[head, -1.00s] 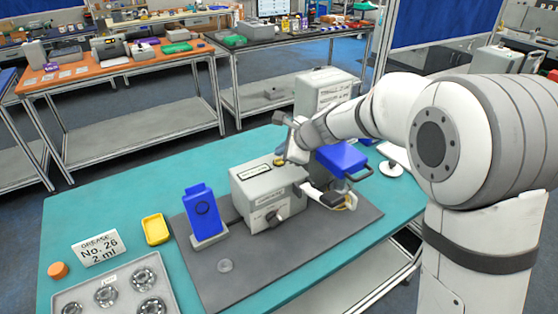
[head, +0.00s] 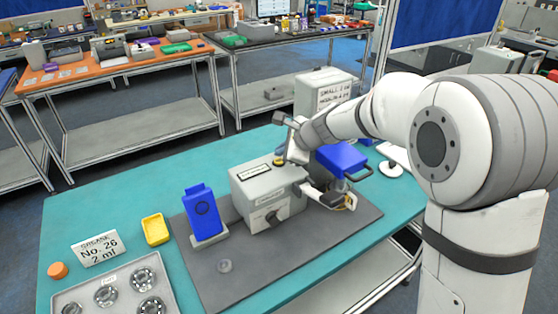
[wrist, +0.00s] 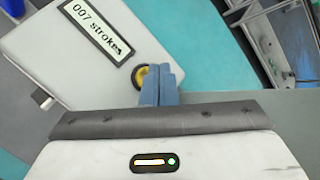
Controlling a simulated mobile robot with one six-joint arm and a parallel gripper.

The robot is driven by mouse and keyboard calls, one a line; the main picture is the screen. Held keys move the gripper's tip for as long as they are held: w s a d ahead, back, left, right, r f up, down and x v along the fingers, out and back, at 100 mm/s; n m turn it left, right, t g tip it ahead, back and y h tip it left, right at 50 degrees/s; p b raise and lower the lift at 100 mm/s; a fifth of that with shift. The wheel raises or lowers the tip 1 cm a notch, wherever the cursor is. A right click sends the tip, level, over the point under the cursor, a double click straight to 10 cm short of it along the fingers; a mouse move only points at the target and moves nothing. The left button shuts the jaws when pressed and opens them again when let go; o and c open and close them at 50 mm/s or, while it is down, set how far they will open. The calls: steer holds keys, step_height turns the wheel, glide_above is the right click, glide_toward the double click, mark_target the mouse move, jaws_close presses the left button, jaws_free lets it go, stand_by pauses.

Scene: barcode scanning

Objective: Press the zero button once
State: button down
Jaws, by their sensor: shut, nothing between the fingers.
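The grey machine (head: 262,190) stands on a dark mat on the teal table, with a display on its top. In the wrist view the display (wrist: 92,30) reads "007 strokes". My gripper (wrist: 164,72) is shut and empty. Its blue-grey fingertips overlap the right part of the button in the wrist view. I cannot tell whether they touch it.
A blue device on a stand (head: 202,212) is left of the machine. A yellow tray (head: 155,229), a "GREASE No. 26" card (head: 95,248), an orange cap (head: 58,269) and a tray of bearings (head: 75,295) lie further left. A blue bin (head: 340,158) stands behind right.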

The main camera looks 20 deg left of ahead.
steer(key=shift+f+b, duration=0.4)
steer(key=shift+b, duration=0.05)
steer(key=shift+f+b, duration=0.45)
stand_by(0.7)
steer(key=shift+r, duration=0.1)
steer(key=shift+r+p, duration=0.75)
steer(key=shift+r+p, duration=2.2)
steer(key=shift+r, duration=0.3)
